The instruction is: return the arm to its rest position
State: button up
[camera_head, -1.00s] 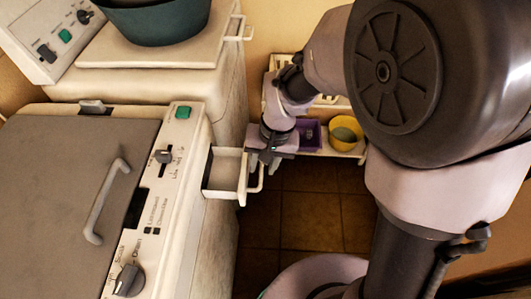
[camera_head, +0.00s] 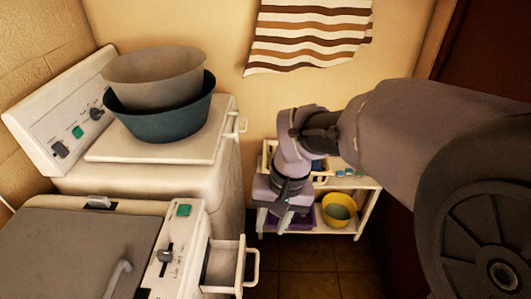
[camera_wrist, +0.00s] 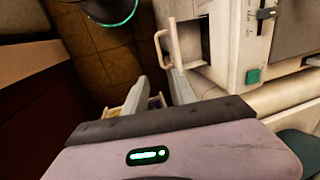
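My gripper (camera_head: 283,220) hangs from my arm in the head view, pointing down in front of the low white shelf and to the right of the open drawer. In the wrist view its two fingers (camera_wrist: 161,88) are apart with nothing between them. The small white drawer (camera_head: 222,268) stands pulled out of the front washer, its handle (camera_head: 252,267) at the front. The drawer handle (camera_wrist: 175,52) also shows just beyond the fingers in the wrist view. My gripper is clear of it.
A grey basin inside a teal basin (camera_head: 160,125) stands on the rear machine (camera_head: 215,150). The white shelf (camera_head: 372,205) holds a yellow bowl (camera_head: 338,222), a purple tray (camera_head: 305,218) and a basket. A striped towel (camera_head: 310,35) hangs on the wall. Tiled floor (camera_head: 310,285) is free.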

jog(key=s+d+r+m+t+b, duration=0.1)
jog(key=s+d+r+t, duration=0.1)
jog(key=s, duration=0.4)
jog(key=s+d+r+m+t+b, duration=0.1)
jog(key=s+d+r+m+t, duration=0.1)
jog(key=s+d, duration=0.3)
jog(key=shift+s+r+m+t, duration=0.3)
jog(key=shift+s+r+t, duration=0.25)
jog(key=shift+r+t, duration=0.3)
